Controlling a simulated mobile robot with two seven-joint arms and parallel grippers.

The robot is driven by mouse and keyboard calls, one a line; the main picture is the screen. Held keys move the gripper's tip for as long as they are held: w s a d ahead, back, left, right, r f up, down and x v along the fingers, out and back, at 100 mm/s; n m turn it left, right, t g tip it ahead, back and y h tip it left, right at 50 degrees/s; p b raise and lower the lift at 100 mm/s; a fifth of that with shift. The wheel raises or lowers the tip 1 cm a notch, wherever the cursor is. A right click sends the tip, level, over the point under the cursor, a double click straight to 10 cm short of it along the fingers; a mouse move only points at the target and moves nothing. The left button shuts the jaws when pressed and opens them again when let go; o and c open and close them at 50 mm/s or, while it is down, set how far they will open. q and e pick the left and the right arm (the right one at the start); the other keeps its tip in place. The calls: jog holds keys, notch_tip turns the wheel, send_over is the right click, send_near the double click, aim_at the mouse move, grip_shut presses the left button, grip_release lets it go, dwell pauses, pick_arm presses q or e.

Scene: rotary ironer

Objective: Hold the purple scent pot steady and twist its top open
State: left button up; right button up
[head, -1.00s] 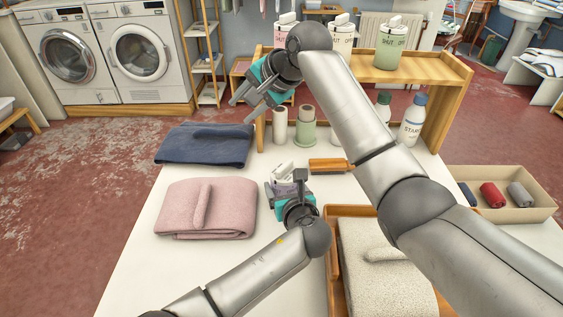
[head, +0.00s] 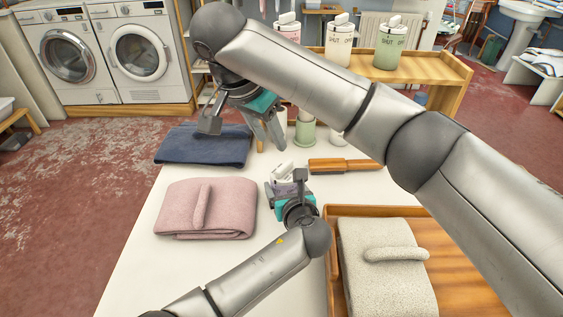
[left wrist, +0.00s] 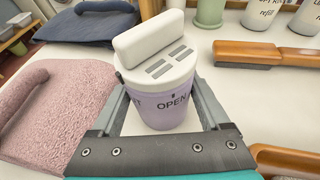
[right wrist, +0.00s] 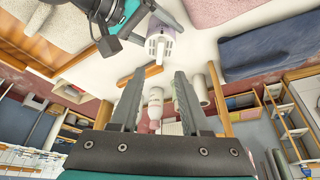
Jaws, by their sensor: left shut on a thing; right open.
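The purple scent pot (left wrist: 165,100) stands upright on the white table, with a lavender body, the word OPEN and a dark mark on its side. Its white top (left wrist: 155,55) has a raised bar and vent slots. My left gripper (head: 286,187) is shut around the pot's body, one finger on each side in the left wrist view. My right gripper (head: 243,137) is open and empty, above the table's far left part and apart from the pot. In the right wrist view the pot (right wrist: 164,30) shows beyond the fingertips.
A pink towel (head: 205,210) and a navy towel (head: 203,146) lie left of the pot. A wooden-handled brush (head: 345,165) lies to its right. A tray (head: 335,290) with a pale cloth is at front right. More pots (head: 389,45) stand on the wooden shelf (head: 440,68) behind.

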aim_at(283, 166)
jog(key=x, duration=1)
jog(key=shift+f, duration=0.35)
jog(key=shift+c, duration=0.3)
grip_shut()
